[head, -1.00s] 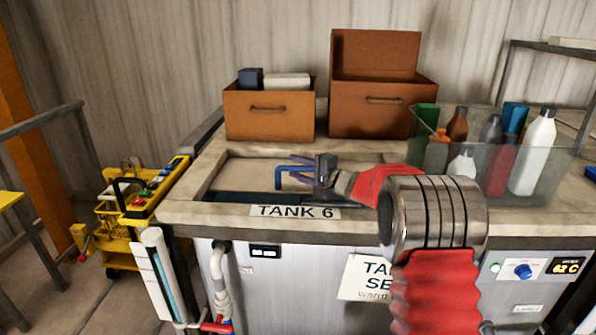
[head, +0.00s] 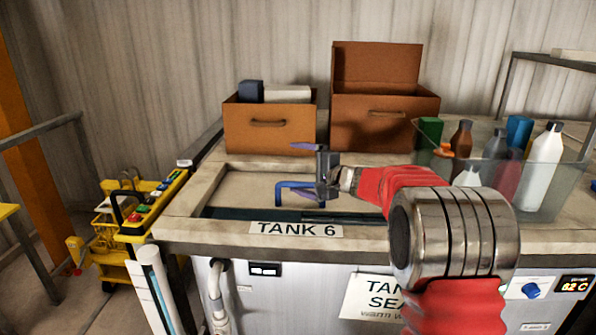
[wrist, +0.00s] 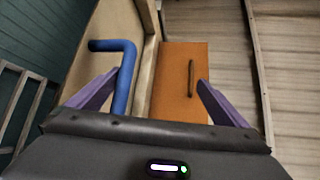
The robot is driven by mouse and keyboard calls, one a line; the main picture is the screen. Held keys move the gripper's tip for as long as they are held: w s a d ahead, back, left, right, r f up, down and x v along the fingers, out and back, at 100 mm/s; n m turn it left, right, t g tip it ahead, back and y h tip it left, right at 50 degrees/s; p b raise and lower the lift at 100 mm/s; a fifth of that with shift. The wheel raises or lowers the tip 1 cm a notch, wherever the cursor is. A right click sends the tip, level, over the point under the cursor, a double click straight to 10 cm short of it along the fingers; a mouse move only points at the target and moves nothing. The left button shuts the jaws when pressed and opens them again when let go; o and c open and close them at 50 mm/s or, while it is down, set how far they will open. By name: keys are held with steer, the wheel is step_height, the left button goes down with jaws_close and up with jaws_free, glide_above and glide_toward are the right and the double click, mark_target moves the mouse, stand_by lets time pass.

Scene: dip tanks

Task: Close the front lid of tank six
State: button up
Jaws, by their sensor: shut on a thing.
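Tank six (head: 296,229) carries a white "TANK 6" label on its front rim. Its front lid (head: 240,190) is a flat beige panel set in the top. A dark strip of opening (head: 240,213) shows along the front, between lid and rim. A blue bent handle (head: 290,184) stands on the lid; it also shows in the wrist view (wrist: 127,75). In the wrist view the handle lies against the left finger; the exact contact is unclear.
Two brown boxes (head: 270,137) (head: 375,127) stand behind the lid. A clear bin (head: 535,200) of bottles stands to the right. A yellow cart (head: 120,262) is at the tank's left. A grey rail (head: 40,130) stands farther left.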

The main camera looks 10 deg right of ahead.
steer(key=s+r, duration=0.2)
steer(key=shift+d+r, duration=0.3)
steer(key=shift+d, duration=0.05)
steer(key=shift+d+f+v, duration=0.1)
steer(key=shift+f+v, duration=0.05)
steer(key=shift+v, duration=1.2)
steer(key=shift+d+f+v, duration=0.1)
steer(key=shift+d+v, duration=0.05)
steer(key=shift+v, duration=1.2)
steer(key=shift+s+d+r, duration=0.1)
steer(key=shift+s, duration=0.1)
steer(key=c, duration=1.1)
steer(key=shift+s, duration=0.15)
steer(key=shift+c, duration=0.4)
steer(key=f+v, duration=0.1)
steer(key=v, duration=0.7)
steer(key=shift+s, duration=0.35)
steer(key=shift+f, duration=0.1)
